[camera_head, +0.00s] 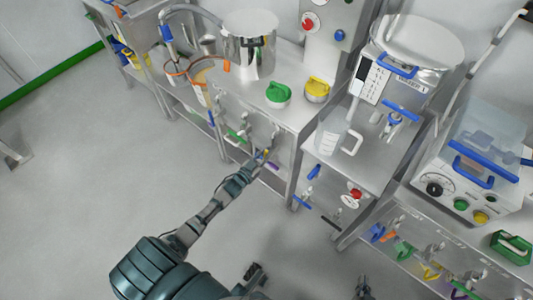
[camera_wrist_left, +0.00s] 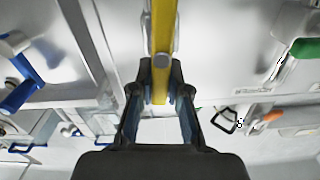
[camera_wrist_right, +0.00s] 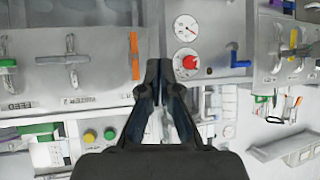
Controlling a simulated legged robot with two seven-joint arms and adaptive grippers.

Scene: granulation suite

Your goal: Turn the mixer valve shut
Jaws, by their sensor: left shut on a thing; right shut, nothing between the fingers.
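My left gripper (camera_head: 258,163) reaches the front panel of the middle bench. In the left wrist view, its fingers (camera_wrist_left: 160,88) are closed around the end of a long yellow valve handle (camera_wrist_left: 161,30). The yellow handle runs straight up the picture from between the fingers, with a grey round pivot on it. In the head view the valve (camera_head: 266,153) is small and partly covered by the gripper. No label on it is readable, so I cannot confirm it is the mixer valve. My right gripper (camera_wrist_right: 164,75) is shut and empty, with nothing touching its tips.
A green-handled valve (camera_head: 240,132) sits left on the same panel. The bench top holds a steel pot (camera_head: 249,42), a green knob (camera_head: 278,94) and a yellow knob (camera_head: 317,90). More coloured valves (camera_head: 430,270) line the right bench.

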